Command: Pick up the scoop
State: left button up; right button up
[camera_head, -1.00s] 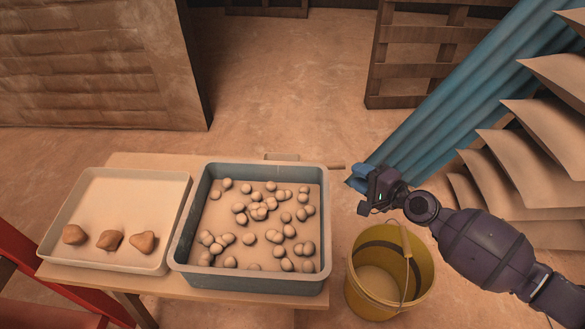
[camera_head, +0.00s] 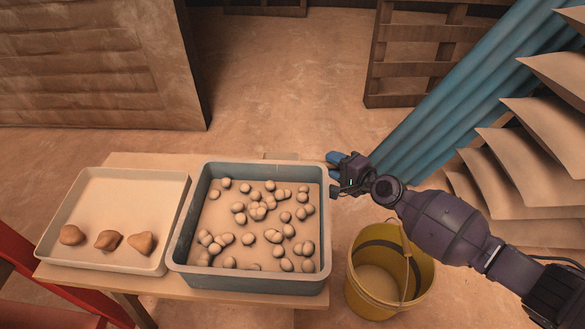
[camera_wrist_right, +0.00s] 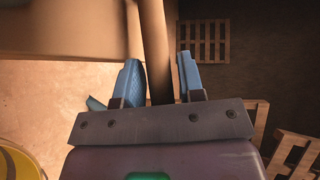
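The scoop's pale head (camera_head: 281,156) shows as a sliver behind the far rim of the grey-blue bin (camera_head: 176,245), at the table's back edge. Its dark handle (camera_wrist_right: 156,50) runs between the two blue fingers in the right wrist view; in the head view my gripper hides it. My right gripper (camera_head: 334,172) is at the bin's far right corner. In the right wrist view its fingers (camera_wrist_right: 160,75) are apart, one on each side of the handle, with a gap visible on the right side. My left gripper is not in view.
The bin holds many round lumps (camera_head: 257,212). A pale tray (camera_head: 120,182) with three brown lumps (camera_head: 108,240) stands left of it on the wooden table (camera_head: 240,300). A yellow bucket (camera_head: 372,300) stands on the floor below my right arm. Blue cloth (camera_head: 440,100) hangs at right.

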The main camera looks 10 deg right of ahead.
grip_shut()
jog(key=shift+r, duration=0.1)
jog(key=shift+r, duration=0.15)
jog(key=r+p, duration=0.2)
jog(key=r, duration=0.2)
jog(key=r+p, duration=0.2)
jog(key=r, duration=0.2)
jog(key=shift+w+p, duration=0.2)
jog(key=shift+p, duration=0.2)
pick_arm(q)
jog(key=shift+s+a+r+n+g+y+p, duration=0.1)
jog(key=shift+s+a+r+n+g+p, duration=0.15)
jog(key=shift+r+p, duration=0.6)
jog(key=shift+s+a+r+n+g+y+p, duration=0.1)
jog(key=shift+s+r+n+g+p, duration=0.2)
jog(key=shift+p, duration=1.1)
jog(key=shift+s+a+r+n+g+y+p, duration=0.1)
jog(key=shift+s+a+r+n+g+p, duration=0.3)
jog(key=shift+p, duration=0.7)
pick_arm(e)
notch_tip(320, 180, up, 12)
jog(key=shift+s+f, duration=0.15)
jog(key=shift+s, duration=0.05)
